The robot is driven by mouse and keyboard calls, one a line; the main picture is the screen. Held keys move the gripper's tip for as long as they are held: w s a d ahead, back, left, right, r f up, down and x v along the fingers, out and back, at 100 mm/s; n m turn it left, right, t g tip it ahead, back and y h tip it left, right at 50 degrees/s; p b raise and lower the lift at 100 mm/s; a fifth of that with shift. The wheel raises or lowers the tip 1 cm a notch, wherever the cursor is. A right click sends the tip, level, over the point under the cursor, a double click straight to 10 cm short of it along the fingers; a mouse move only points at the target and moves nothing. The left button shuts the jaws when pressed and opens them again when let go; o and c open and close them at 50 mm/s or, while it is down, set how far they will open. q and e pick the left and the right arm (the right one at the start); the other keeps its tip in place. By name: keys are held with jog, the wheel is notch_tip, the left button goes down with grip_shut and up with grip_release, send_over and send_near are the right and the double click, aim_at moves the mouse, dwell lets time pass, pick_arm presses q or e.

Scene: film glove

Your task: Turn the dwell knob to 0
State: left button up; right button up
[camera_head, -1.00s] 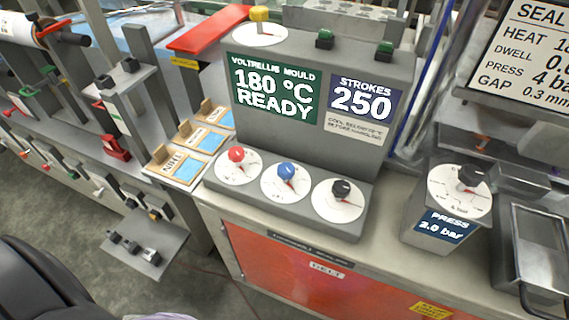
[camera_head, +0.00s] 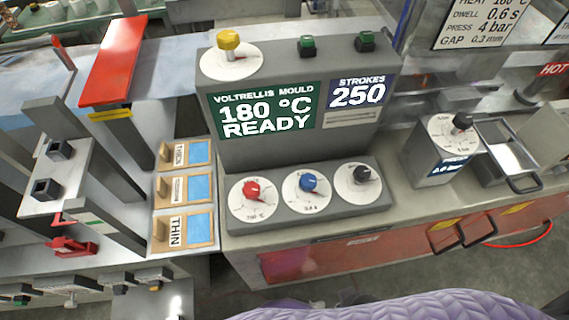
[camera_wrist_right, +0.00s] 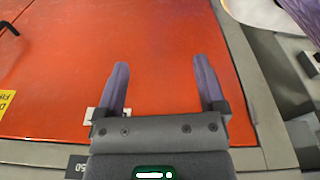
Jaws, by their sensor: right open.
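Three knobs on white dials stand in a row on the grey front ledge of the mould unit in the head view: a red knob (camera_head: 252,190), a blue knob (camera_head: 309,182) and a black knob (camera_head: 362,174). The blue knob's dial (camera_head: 304,204) carries a small label that seems to read in seconds, so it looks like the dwell knob. The exact pointer reading is too small to tell. In the right wrist view my right gripper (camera_wrist_right: 160,64) is open and empty, its purple fingers over a red panel (camera_wrist_right: 145,35). My left gripper is out of view.
A green and blue display (camera_head: 268,110) stands behind the knobs. A yellow knob (camera_head: 229,42) sits on top. A press dial (camera_head: 457,130) stands to the right, near a metal tray (camera_head: 510,160). Wooden tags (camera_head: 184,190) lie to the left. A settings board (camera_head: 480,20) is at upper right.

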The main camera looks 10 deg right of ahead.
jog(key=w+a+r+p, duration=0.1)
jog(key=w+r+p, duration=0.3)
jog(key=r, duration=0.6)
notch_tip(320, 180, up, 20)
jog(key=n+g+p, duration=0.2)
jog(key=p, duration=0.6)
send_over(309, 181)
notch_tip(309, 181, down, 10)
jog(key=b, duration=0.4)
jog(key=shift+r, duration=0.15)
grip_shut()
jog(key=shift+r, duration=0.1)
